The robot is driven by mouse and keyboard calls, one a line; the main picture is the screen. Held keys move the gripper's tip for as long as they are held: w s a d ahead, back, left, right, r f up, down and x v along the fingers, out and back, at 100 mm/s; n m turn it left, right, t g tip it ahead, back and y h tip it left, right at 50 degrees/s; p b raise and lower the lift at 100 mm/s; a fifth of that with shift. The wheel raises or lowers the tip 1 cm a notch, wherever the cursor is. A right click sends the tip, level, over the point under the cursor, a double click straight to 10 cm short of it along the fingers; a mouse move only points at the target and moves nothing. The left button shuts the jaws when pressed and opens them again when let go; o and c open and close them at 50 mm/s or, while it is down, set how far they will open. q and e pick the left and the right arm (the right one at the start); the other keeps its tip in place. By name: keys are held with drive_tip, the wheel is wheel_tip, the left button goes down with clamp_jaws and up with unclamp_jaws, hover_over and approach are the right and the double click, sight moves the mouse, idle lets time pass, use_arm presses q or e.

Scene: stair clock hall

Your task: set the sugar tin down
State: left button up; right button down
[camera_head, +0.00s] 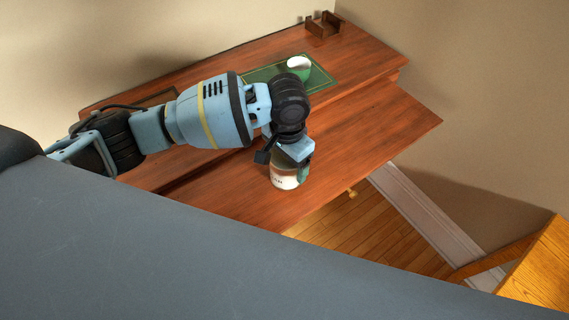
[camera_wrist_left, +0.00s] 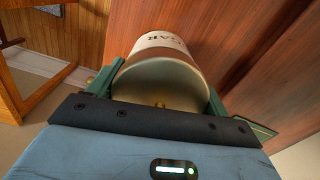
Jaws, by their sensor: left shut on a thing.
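The sugar tin (camera_head: 284,181) is a pale cylinder with dark lettering and shows below my left gripper (camera_head: 289,160) in the head view. In the left wrist view the tin (camera_wrist_left: 162,82) sits between the two green fingers of my left gripper (camera_wrist_left: 161,88), which are shut on its sides. Its round end faces that camera, and part of the lettering shows on its side. The tin is over the front part of the reddish wooden desk (camera_head: 385,125). I cannot tell whether its bottom touches the wood. My right gripper is not in view.
A green and white cup (camera_head: 299,67) stands on a green mat (camera_head: 322,78) behind the gripper. A small wooden holder (camera_head: 323,25) is at the back corner. A wooden piece of furniture (camera_head: 545,268) stands at the right. Bare desk lies right of the tin; its front edge is near.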

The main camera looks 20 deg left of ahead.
use_arm(q)
drive_tip(key=shift+w+a+f, duration=0.15)
drive_tip(key=shift+w+a, duration=0.35)
drive_tip(key=shift+a, duration=0.05)
wheel_tip(320, 180, down, 3)
drive_tip(key=shift+r, duration=0.15)
drive_tip(key=shift+f, duration=0.25)
drive_tip(key=o, duration=1.3)
drive_tip(key=shift+s+f, duration=0.1)
drive_tip(key=shift+f, duration=0.05)
